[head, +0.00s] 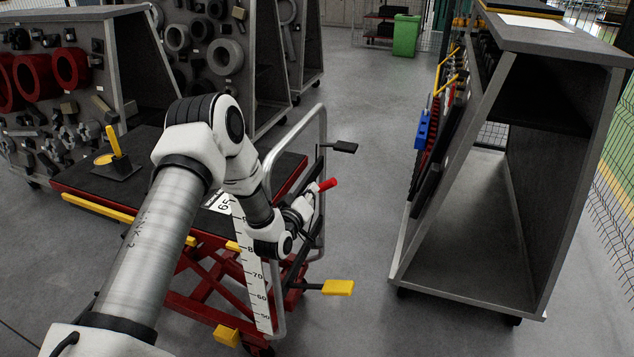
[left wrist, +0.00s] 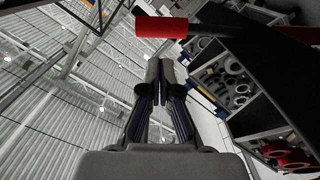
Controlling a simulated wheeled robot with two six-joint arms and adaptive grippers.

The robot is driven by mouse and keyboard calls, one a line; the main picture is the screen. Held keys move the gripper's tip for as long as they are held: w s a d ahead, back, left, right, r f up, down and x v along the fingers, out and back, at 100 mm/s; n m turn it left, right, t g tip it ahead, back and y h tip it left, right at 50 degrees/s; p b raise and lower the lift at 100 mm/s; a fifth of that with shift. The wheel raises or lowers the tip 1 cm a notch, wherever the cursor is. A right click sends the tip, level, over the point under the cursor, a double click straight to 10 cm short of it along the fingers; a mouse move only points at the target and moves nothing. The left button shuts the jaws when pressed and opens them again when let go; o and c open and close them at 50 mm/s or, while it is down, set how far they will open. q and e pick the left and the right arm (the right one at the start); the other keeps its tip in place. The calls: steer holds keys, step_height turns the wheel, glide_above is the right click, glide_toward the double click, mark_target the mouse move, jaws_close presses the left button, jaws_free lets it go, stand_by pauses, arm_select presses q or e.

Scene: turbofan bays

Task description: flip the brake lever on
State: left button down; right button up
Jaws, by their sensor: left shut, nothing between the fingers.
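A lever with a red grip (head: 328,184) sticks out at the handle end of the red lift cart (head: 120,213). The red grip also shows in the left wrist view (left wrist: 160,27), just beyond my fingertips, with a dark rod running right from it. My left gripper (head: 308,200) is at the cart's push handle, close below and left of the red grip. In the left wrist view my left fingers (left wrist: 160,72) are together and empty. I cannot tell whether they touch the lever. No label marks which lever is the brake. My right gripper is out of view.
The grey push-handle frame (head: 325,125) stands around my left wrist. A black pedal (head: 340,147) and a yellow pedal (head: 338,287) stick out beside it. A yellow lever (head: 114,141) stands on the cart top. A tool rack (head: 480,165) is right; floor between is clear.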

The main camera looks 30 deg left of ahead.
arm_select(q)
steer(key=x, duration=0.4)
steer(key=shift+w+f, duration=0.1)
steer(key=shift+w, duration=0.1)
steer(key=shift+f, duration=0.1)
steer(key=d+f+m+y+b, duration=0.1)
steer(key=d+f+m+b, duration=0.3)
steer(key=f+m+b, duration=0.3)
step_height(320, 180, down, 4)
steer(key=m, duration=0.5)
steer(key=shift+w+f, duration=0.2)
steer(key=shift+w, duration=0.2)
steer(key=shift+s+f, duration=0.1)
steer(key=shift+f, duration=0.1)
stand_by(0.5)
